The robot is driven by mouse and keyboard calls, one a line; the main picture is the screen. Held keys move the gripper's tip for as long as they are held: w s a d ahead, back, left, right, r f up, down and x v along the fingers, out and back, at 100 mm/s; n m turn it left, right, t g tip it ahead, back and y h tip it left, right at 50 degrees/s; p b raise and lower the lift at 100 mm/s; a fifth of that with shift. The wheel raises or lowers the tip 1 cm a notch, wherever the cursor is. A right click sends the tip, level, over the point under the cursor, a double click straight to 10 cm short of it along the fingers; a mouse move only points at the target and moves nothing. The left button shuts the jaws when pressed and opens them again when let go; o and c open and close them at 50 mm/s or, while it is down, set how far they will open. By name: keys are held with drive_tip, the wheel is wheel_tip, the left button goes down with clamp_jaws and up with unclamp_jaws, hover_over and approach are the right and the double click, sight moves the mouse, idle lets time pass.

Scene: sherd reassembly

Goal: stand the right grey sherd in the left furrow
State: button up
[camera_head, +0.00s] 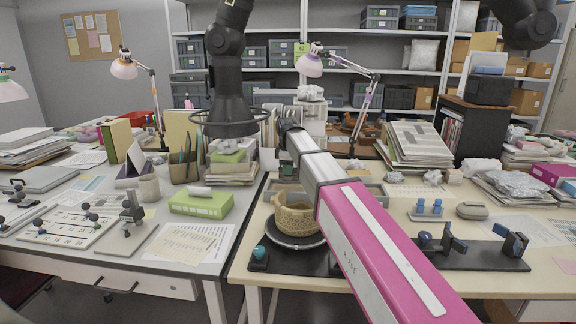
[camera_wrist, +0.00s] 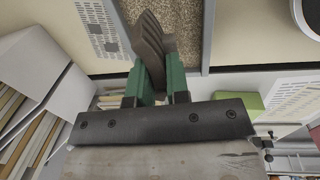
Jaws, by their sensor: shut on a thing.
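My gripper (camera_wrist: 160,75) has green fingers and is shut on a grey-brown sherd (camera_wrist: 150,38) in the wrist view. The sherd has ridged, stepped edges and points away from the fingers. It is over or at a shallow tray with a grey rim (camera_wrist: 208,35) and a speckled, grainy fill (camera_wrist: 180,12). I cannot tell whether the sherd touches the fill. The furrows cannot be made out, and no other grey sherd is clear. In the head view my arm hides much of the grey tray (camera_head: 372,187) area, and the held sherd is not clear.
A tan patterned pot (camera_head: 297,219) stands on a dark round plate in front of the tray area. Blue clamps on a dark base (camera_head: 470,254) stand to the right. A green box (camera_head: 201,204) lies on the left table. A lamp (camera_head: 312,62) stands behind.

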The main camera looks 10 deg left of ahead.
sight(288, 179)
drive_tip(key=shift+f, duration=2.6)
drive_tip(key=shift+f, duration=0.35)
drive_tip(key=o, duration=0.8)
drive_tip(key=shift+r, duration=0.1)
drive_tip(key=r, duration=0.6)
drive_tip(key=s+r, duration=0.1)
drive_tip(key=r, duration=0.2)
drive_tip(key=shift+r, duration=0.2)
drive_tip(key=shift+s+r, duration=0.15)
drive_tip(key=shift+r, duration=0.4)
